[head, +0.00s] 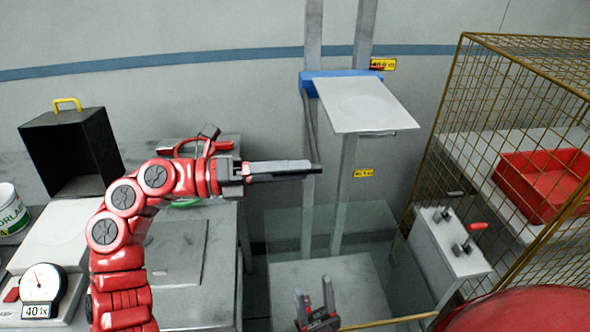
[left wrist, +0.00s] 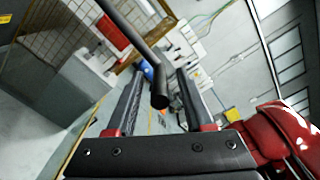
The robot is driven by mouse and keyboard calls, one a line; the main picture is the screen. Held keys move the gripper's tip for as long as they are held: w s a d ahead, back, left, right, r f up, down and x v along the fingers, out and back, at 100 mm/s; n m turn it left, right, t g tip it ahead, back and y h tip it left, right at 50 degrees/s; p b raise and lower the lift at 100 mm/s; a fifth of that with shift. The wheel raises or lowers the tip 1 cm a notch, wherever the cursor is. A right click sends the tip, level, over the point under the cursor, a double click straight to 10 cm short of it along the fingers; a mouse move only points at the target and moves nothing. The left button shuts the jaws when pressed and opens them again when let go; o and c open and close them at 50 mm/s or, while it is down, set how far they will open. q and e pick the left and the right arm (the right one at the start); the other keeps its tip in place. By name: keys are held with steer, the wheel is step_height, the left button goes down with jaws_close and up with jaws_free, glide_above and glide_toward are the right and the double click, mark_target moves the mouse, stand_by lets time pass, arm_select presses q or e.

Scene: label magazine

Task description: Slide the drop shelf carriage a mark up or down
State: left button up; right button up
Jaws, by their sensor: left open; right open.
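The drop shelf carriage is a blue block (head: 322,77) on two upright grey rails, with a pale flat shelf plate (head: 366,104) sticking out in front, in the head view. A dark rod (head: 310,118) slants down from the carriage's left end. My left gripper (head: 316,168) points right, below the shelf and near the left rail. In the left wrist view its open fingers (left wrist: 160,72) show, with a dark rod (left wrist: 148,68) whose end appears between them; I cannot tell its depth. My right gripper (head: 316,308) is open, low in front, pointing up.
Yellow labels mark the rail beside the carriage (head: 383,64) and lower down (head: 363,173). A wire cage (head: 448,120) with a red tray (head: 545,186) stands right, beside a grey box with levers (head: 447,245). A glass panel (head: 290,235) stands below the rails. A black box (head: 72,150) stands left.

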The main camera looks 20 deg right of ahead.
arm_select(q)
steer(key=b+v, duration=0.3)
steer(key=v, duration=1.4)
